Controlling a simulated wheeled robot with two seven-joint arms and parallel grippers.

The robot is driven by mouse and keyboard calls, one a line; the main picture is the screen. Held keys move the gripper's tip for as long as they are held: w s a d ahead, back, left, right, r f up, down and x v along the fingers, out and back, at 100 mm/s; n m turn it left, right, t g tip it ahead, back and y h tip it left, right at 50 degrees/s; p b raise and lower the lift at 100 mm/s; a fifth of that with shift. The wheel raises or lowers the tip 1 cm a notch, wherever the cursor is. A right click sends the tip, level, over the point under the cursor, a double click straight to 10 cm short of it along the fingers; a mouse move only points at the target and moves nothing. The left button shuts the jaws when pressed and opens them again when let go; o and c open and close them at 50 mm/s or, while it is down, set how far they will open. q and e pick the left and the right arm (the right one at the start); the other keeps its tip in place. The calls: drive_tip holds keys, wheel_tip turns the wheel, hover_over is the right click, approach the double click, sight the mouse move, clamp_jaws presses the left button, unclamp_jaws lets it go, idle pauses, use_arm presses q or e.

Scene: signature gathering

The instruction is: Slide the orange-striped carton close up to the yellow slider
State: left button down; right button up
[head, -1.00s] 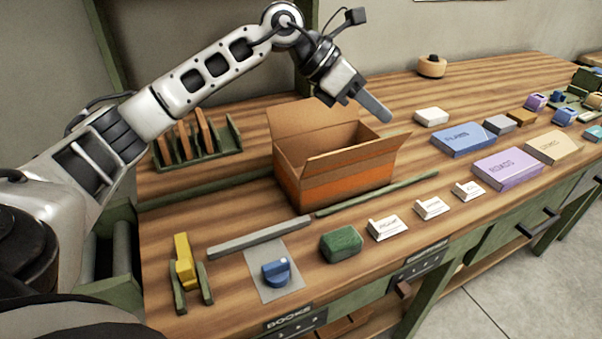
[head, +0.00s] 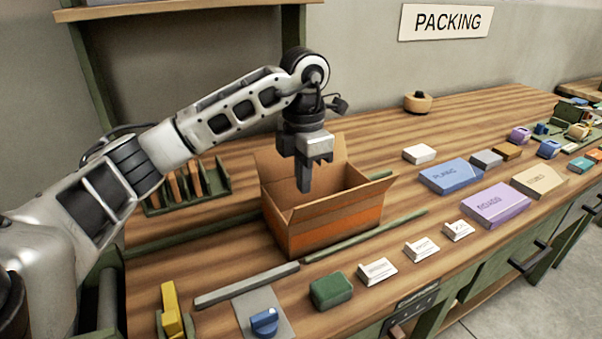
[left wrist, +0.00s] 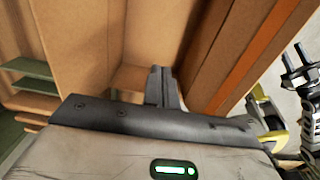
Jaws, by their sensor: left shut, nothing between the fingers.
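The orange-striped carton (head: 336,226) stands upright and open on the bench, flaps spread. My left gripper (head: 304,187) is shut and empty, pointing down over the carton's opening, with its fingertips in front of the far inner wall. In the left wrist view, the shut fingers (left wrist: 163,88) show between the carton's brown walls (left wrist: 97,60); whether they touch a wall I cannot tell. The yellow slider (head: 171,308) stands at the bench's near left, between green rails, apart from the carton.
A grey strip (head: 247,285) lies between the slider and the carton. A green strip (head: 365,236) runs along the carton's near side. A blue knob (head: 264,321), a green block (head: 331,290) and white tags (head: 377,271) lie in front. A green rack (head: 188,190) stands left of the carton.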

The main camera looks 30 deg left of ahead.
sight(287, 217)
use_arm(q)
wheel_tip(287, 217, down, 8)
drive_tip(key=shift+s+a+f+p, duration=0.15)
drive_tip(key=shift+f+p, duration=0.1)
drive_tip(key=shift+p, duration=0.3)
drive_tip(key=shift+s+a+r+p, duration=0.1)
drive_tip(key=shift+s+a+p, duration=0.2)
drive_tip(key=shift+s, duration=0.25)
drive_tip(key=shift+s+a+r+p, duration=0.1)
drive_tip(key=shift+s+a+p, duration=0.1)
drive_tip(key=shift+s+a, duration=0.25)
drive_tip(key=shift+s, duration=0.4)
drive_tip(key=shift+s+a+f, duration=0.1)
drive_tip(key=shift+s, duration=0.1)
use_arm(e)
drive_tip(key=shift+s+d+r, duration=0.1)
drive_tip(key=shift+d+r, duration=0.05)
drive_tip(key=shift+r, duration=0.3)
